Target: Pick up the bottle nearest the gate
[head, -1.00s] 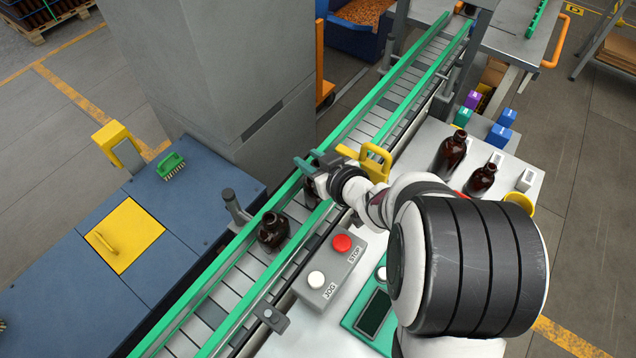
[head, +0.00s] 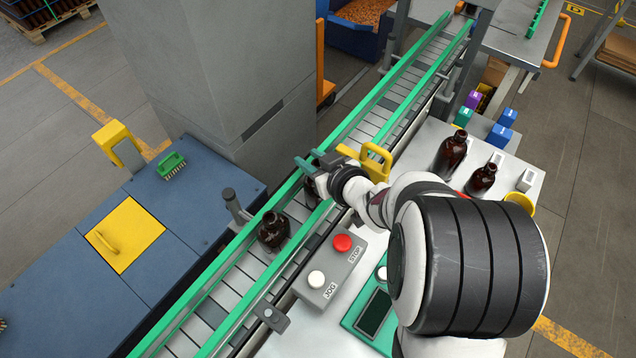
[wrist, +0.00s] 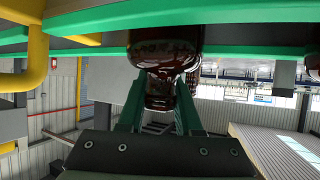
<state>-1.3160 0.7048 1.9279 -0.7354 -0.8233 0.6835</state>
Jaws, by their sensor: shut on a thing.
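My gripper (head: 312,168) is over the green-railed conveyor (head: 225,278), its jaws shut on an amber bottle. In the wrist view the green fingers (wrist: 160,98) stand on either side of this bottle (wrist: 165,50), around its narrower part. In the head view my gripper and the rail hide most of the held bottle. I cannot tell whether it still touches the belt. Another amber bottle (head: 273,230) stands upright on the belt, lower left of my gripper and apart from it. I cannot tell which part is the gate.
A grey post (head: 230,201) stands at the conveyor's left rail. A yellow bracket (head: 375,162) is right beside my gripper. The button box (head: 328,272) is near the right rail. Two amber bottles (head: 451,153) (head: 482,180) stand on the white table at right.

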